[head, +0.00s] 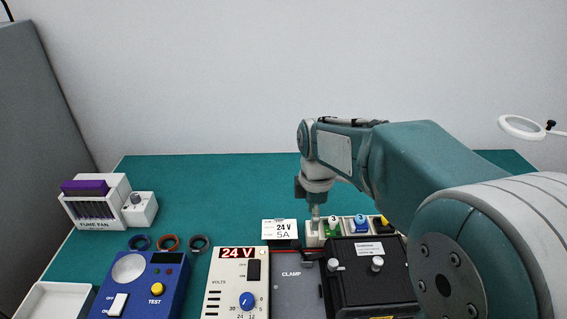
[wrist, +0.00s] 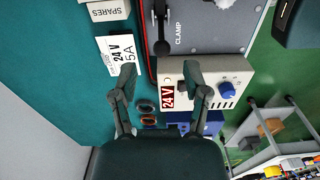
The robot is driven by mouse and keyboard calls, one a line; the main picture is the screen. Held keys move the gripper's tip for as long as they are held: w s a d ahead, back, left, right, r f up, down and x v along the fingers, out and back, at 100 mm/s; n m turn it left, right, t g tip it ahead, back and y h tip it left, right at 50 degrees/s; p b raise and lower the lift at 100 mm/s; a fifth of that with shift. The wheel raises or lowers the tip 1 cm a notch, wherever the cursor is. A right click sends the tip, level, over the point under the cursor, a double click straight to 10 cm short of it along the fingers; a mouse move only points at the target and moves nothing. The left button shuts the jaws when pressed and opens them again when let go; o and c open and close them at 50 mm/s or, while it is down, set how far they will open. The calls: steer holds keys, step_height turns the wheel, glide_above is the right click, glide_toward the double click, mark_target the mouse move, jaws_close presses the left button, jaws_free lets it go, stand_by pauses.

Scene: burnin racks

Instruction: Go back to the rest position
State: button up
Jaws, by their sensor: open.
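My gripper (head: 315,205) hangs at the end of my arm over the back of the bench in the head view, pointing down, its fingers hard to make out there. In the wrist view my gripper (wrist: 159,75) shows two dark fingers spread apart with nothing between them. Below them lie the "24 V 5A" card (wrist: 118,50), the edge of the white 24 V supply (wrist: 215,78) and the green bench top. In the head view the card (head: 281,228) stands behind the white 24 V supply (head: 232,285).
The grey clamp plate (head: 290,290) and a black box (head: 367,280) stand at front right. A blue tester (head: 145,290), three rings (head: 168,242), a fume fan (head: 98,200) and a white tray (head: 52,302) are at left. A ring lens (head: 522,126) is far right. The back-left bench is clear.

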steer(key=s+d+r+m+t, duration=0.2)
steer(key=s+m, duration=0.6)
steer(key=s, duration=0.1)
steer(key=s+d+r+m+t, duration=0.3)
steer(key=s+m, duration=0.6)
steer(key=s, duration=0.1)
steer(key=shift+d+r+m+t, duration=0.15)
steer(key=shift+d+m+t, duration=0.15)
steer(key=shift+d, duration=0.05)
steer(key=shift+w, duration=0.1)
